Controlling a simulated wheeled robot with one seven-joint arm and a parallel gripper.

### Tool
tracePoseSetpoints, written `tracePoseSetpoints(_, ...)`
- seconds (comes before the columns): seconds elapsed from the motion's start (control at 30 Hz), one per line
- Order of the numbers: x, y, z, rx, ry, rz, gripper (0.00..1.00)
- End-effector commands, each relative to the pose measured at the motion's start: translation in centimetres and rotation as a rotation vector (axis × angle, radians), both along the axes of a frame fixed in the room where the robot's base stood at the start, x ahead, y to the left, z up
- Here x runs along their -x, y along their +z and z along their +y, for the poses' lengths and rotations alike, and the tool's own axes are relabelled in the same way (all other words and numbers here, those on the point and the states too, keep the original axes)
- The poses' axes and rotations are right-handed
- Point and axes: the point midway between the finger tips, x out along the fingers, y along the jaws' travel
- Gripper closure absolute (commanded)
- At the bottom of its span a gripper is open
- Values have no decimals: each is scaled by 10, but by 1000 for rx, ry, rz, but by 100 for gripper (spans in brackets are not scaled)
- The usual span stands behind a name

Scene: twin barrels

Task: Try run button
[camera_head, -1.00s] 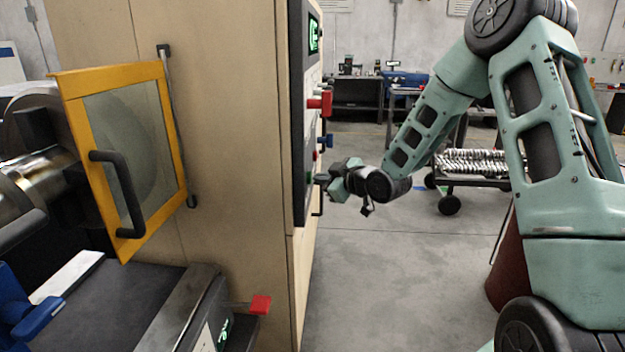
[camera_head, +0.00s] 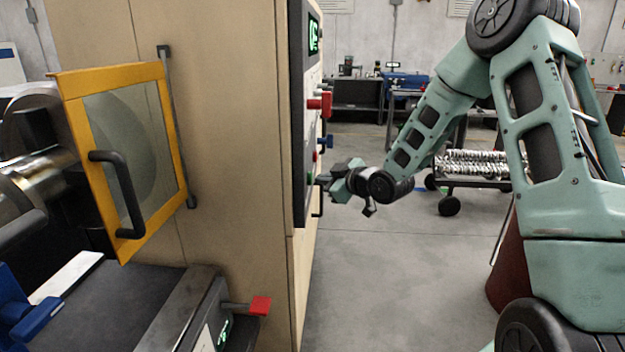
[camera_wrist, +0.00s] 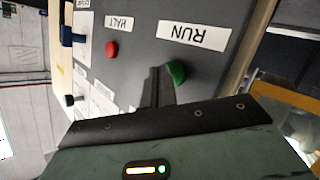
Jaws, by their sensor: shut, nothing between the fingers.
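The green RUN button (camera_wrist: 177,72) is on the grey control panel (camera_wrist: 212,14), just under the upside-down white RUN label (camera_wrist: 193,32) in the wrist view. My gripper (camera_wrist: 158,72) is shut and empty. Its fingertips are at the left edge of the green button and overlap it in the picture; I cannot tell whether they touch it. In the head view my gripper (camera_head: 322,178) is at the lower part of the panel, seen edge-on, with the green button (camera_head: 310,178) at its tips.
The red HALT button (camera_wrist: 112,49) is left of the green one in the wrist view. A red knob (camera_head: 320,103) and blue knob (camera_head: 325,142) stick out above my gripper. A yellow-framed guard (camera_head: 152,215) covers the machine at left. The floor (camera_head: 385,270) below my arm is clear.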

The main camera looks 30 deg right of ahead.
Motion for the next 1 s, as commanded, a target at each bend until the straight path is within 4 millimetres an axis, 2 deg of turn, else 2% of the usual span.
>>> tracePoseSetpoints(0.53, 7, 0, -11, 0, -3, 0, 100)
tracePoseSetpoints(1.0, 30, 1, -46, 0, -4, 0, 100)
